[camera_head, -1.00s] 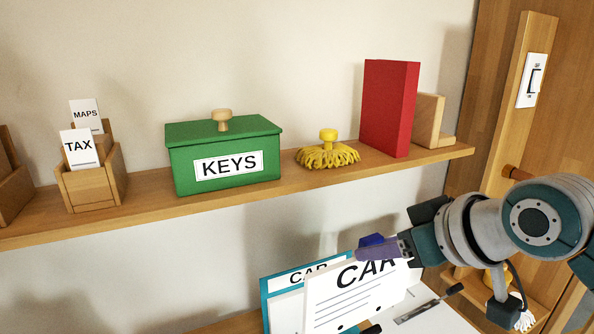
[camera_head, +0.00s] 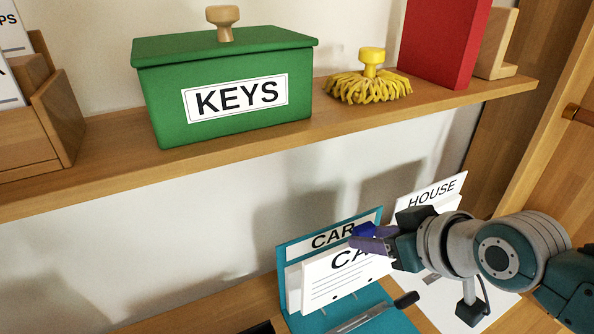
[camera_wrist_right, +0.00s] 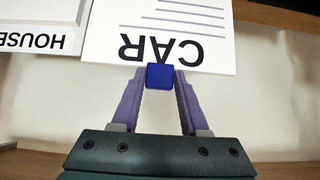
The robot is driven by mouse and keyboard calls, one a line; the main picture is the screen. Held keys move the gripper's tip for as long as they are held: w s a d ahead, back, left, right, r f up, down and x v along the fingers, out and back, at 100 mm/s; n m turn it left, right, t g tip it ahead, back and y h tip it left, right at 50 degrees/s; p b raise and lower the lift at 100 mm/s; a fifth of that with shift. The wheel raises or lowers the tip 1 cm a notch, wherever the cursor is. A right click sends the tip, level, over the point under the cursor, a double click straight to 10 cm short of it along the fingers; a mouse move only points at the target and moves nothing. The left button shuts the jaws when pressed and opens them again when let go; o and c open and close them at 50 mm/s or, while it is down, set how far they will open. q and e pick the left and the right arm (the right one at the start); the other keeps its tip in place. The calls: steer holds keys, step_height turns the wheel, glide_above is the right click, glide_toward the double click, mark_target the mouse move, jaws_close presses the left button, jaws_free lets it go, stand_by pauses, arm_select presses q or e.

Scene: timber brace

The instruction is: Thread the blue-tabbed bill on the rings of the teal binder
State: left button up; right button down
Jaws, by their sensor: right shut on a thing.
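The bill is a white sheet (camera_head: 335,281) headed "CAR", with printed lines and dark holes near its lower edge. Its blue tab (camera_head: 364,230) is at the top. My right gripper (camera_head: 369,240) is shut on the tab, and the wrist view shows the blue tab (camera_wrist_right: 160,76) between the purple fingertips. The bill hangs in front of the teal binder (camera_head: 288,252), whose raised back also carries a "CAR" label. The binder's metal strip (camera_head: 365,317) shows below the bill. Whether the bill touches the rings cannot be told. My left gripper is not in view.
A white "HOUSE" binder (camera_head: 432,192) stands to the right, behind my right arm. The shelf (camera_head: 240,140) above holds a green "KEYS" box (camera_head: 225,85), a yellow brush-like thing (camera_head: 370,82) and a red book (camera_head: 443,40). Wooden desk shows at lower left.

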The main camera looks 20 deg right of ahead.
stand_by(0.4)
steer(key=b, duration=0.7)
glide_toward(357, 271)
steer(key=x, duration=0.7)
steer(key=shift+w+f, duration=0.1)
steer(key=shift+f, duration=0.65)
stand_by(0.5)
steer(key=shift+w, duration=0.4)
stand_by(0.4)
steer(key=shift+w+b, duration=0.3)
steer(key=shift+w, duration=0.05)
stand_by(0.5)
